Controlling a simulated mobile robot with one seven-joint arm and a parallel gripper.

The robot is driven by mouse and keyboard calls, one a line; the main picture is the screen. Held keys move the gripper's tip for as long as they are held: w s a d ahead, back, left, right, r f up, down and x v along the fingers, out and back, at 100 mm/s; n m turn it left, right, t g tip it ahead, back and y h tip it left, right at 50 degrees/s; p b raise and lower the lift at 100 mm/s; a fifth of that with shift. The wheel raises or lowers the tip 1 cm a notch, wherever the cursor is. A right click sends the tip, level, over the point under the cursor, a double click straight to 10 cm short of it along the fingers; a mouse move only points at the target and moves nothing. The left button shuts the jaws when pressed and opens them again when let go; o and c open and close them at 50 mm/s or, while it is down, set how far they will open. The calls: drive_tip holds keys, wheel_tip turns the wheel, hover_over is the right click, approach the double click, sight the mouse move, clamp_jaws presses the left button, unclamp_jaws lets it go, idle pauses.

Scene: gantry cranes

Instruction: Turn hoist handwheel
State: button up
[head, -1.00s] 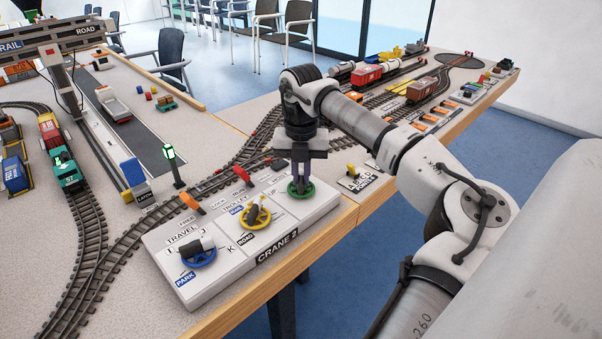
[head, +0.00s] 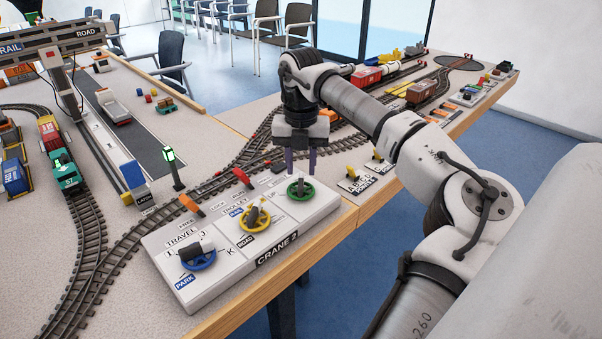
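The crane 2 control box (head: 222,283) is a white panel at the front edge of the table. It carries a blue wheel (head: 204,263) by the TRAVEL label, a yellow wheel (head: 247,226) by the TROLLEY label, and a green wheel (head: 307,195) at its far right end. Each wheel has a grip piece on top. The label beside the green wheel is partly hidden, so I cannot read it fully. My gripper (head: 301,171) hangs just above and behind the green wheel, pointing down. Its two purple fingers are apart with nothing between them.
Red levers (head: 241,177) and an orange lever (head: 191,205) stand along the box's back edge. Model tracks (head: 125,250) run behind it. Another small panel with yellow levers (head: 352,172) sits to the right. The gantry crane (head: 62,80) stands at the left back.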

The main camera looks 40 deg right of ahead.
sight(301, 179)
wheel_tip(301, 179, up, 10)
drive_tip(key=shift+r, duration=0.25)
idle(1.1)
